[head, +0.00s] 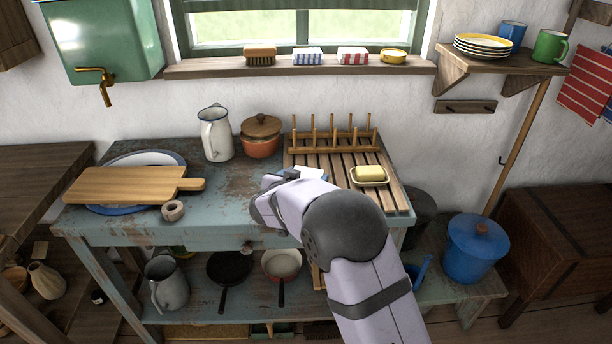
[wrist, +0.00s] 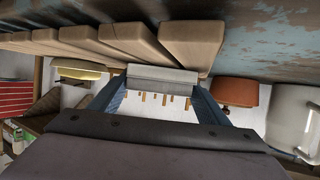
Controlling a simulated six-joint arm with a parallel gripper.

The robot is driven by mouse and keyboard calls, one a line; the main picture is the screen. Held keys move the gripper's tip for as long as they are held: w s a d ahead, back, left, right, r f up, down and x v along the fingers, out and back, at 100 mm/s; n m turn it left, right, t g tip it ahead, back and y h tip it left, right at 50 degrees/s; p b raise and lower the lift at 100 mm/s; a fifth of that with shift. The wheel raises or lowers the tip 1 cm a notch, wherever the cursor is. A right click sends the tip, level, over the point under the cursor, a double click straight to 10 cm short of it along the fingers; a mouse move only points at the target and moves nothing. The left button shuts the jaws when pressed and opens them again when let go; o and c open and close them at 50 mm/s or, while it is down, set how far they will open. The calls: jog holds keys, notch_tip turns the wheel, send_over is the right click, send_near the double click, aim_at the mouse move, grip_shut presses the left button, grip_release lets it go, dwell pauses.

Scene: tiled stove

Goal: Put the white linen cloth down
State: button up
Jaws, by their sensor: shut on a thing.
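The white linen cloth (wrist: 160,76) shows as a pale folded bundle between the two dark blue fingers of my gripper (wrist: 158,92) in the wrist view, which is upside down. My gripper is shut on it. In the head view my gripper (head: 283,176) is low over the blue worktable, by the left edge of the slatted rack, and my arm hides most of it. A white edge of the cloth (head: 311,173) shows there. I cannot tell whether the cloth touches the rack or table.
The slatted rack (head: 393,191) holds a butter dish (head: 369,177) and has pegs behind. A lidded orange pot (head: 261,145) and white jug (head: 216,140) stand at the back. A cutting board (head: 125,185) lies on a plate at left. The worktable (head: 222,194) is bare left of my gripper.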

jog(key=o, duration=1.3)
jog(key=shift+c, duration=0.2)
jog(key=shift+f+b, duration=0.25)
jog(key=shift+b, duration=0.45)
jog(key=v, duration=0.6)
jog(key=shift+w+d+r+p, duration=0.1)
jog(key=shift+d+r+p, duration=0.05)
jog(key=shift+r+p, duration=0.2)
jog(key=shift+o, duration=0.4)
jog(key=shift+v, duration=0.75)
